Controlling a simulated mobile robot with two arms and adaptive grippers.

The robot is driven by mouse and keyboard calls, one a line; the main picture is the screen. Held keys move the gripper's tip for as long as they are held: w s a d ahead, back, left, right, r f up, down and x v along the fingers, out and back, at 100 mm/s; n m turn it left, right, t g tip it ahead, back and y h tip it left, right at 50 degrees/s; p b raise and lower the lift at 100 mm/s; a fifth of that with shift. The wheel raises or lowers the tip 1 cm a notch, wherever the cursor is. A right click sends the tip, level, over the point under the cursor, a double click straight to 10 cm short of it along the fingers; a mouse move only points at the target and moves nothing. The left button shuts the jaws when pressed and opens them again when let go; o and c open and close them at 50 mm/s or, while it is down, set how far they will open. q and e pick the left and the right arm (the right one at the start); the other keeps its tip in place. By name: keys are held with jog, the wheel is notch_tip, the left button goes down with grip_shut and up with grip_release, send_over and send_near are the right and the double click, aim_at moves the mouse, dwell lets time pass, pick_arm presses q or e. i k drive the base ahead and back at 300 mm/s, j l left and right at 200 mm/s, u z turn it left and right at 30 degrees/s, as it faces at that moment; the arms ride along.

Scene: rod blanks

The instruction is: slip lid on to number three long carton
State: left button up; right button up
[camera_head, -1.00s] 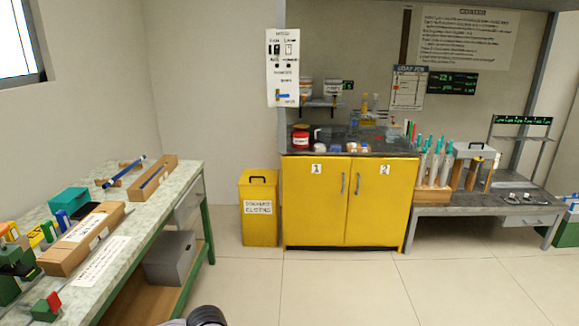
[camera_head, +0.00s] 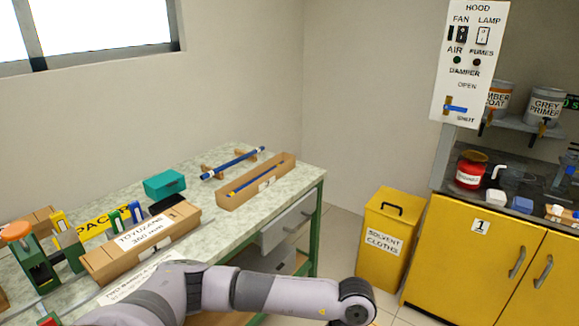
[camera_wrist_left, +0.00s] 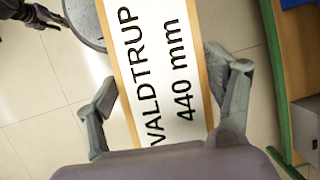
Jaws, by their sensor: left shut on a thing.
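My left gripper (camera_wrist_left: 165,100) is shut on a long cardboard lid (camera_wrist_left: 203,75) with a white label reading "VALDTRUP 440 mm", seen in the left wrist view with a finger on each side. The lid is out of the head view, where a grey arm of mine (camera_head: 280,292) crosses the bottom. A long open carton (camera_head: 262,187) with a blue rod inside lies at the bench's back right. A closed carton (camera_head: 130,262) labelled 360 mm lies nearer. I cannot read a number three on either. A dark gripper, seemingly my right (camera_wrist_left: 30,14), shows at the wrist view's corner, its jaws unclear.
The bench (camera_head: 305,173) also holds a teal box (camera_head: 165,183), a blue rod on wooden rests (camera_head: 232,163) and a green fixture (camera_head: 35,265). A yellow solvent-cloths bin (camera_head: 388,240) stands right of the bench, beside yellow cabinets (camera_head: 470,260). Floor shows between bench and bin.

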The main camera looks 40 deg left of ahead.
aim_at(230, 204)
jog(key=i+u, duration=0.1)
jog(key=i, duration=0.75)
jog(key=i+l+u, duration=0.1)
jog(key=i, duration=0.7)
jog(key=l, duration=0.1)
